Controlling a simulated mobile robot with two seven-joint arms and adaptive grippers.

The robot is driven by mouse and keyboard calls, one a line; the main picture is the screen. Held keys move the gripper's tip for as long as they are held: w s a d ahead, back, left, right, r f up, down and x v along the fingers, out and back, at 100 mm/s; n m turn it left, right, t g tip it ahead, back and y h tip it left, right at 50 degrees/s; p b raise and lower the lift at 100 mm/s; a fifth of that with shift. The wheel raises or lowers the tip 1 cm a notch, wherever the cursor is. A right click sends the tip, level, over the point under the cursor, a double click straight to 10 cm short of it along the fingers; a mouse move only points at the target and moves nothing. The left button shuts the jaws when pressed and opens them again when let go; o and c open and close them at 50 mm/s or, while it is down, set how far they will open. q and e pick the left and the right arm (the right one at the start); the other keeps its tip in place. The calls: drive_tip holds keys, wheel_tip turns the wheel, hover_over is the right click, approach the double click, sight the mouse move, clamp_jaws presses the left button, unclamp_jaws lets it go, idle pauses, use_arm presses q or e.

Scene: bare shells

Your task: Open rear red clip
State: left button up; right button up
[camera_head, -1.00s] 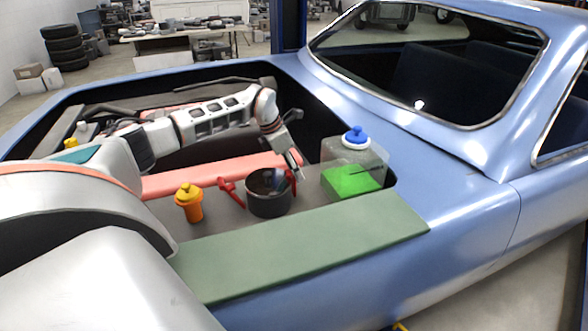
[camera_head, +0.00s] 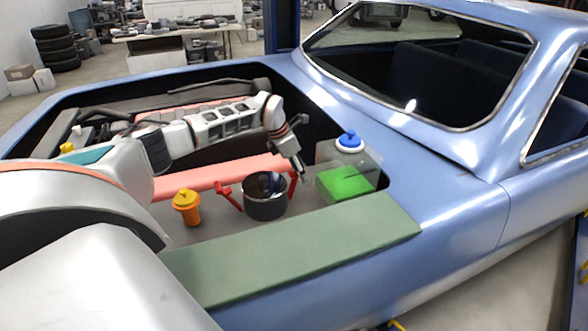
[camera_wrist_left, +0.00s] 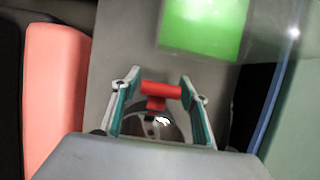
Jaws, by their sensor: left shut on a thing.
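A dark round canister (camera_head: 265,207) stands upright in the engine bay, with a red clip on each side. The front red clip (camera_head: 228,196) on its left stands out from the wall. The rear red clip (camera_head: 293,187) is on its right side, leaning slightly outward. My left gripper (camera_head: 301,174) reaches down over the bay to the rear clip. In the left wrist view, the rear red clip (camera_wrist_left: 160,90) lies between the fingers of my left gripper (camera_wrist_left: 158,88), which is shut on it; the canister is partly hidden below. My right gripper is not in view.
A clear tank (camera_head: 362,160) with green liquid and a blue cap stands close right of the gripper. An orange bottle (camera_head: 187,207) stands left of the canister. A salmon bar (camera_head: 215,177) runs behind, and a green panel (camera_head: 300,250) covers the near edge.

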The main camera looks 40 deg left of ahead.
use_arm(q)
drive_tip(key=shift+w+d+f, duration=0.25)
drive_tip(key=shift+w+d, duration=0.15)
drive_tip(key=shift+w, duration=0.2)
drive_tip(key=shift+w+r, duration=0.1)
idle(1.0)
drive_tip(key=o, duration=1.6)
wheel_tip(320, 180, up, 11)
hover_over(290, 173)
drive_tip(key=shift+d, duration=0.1)
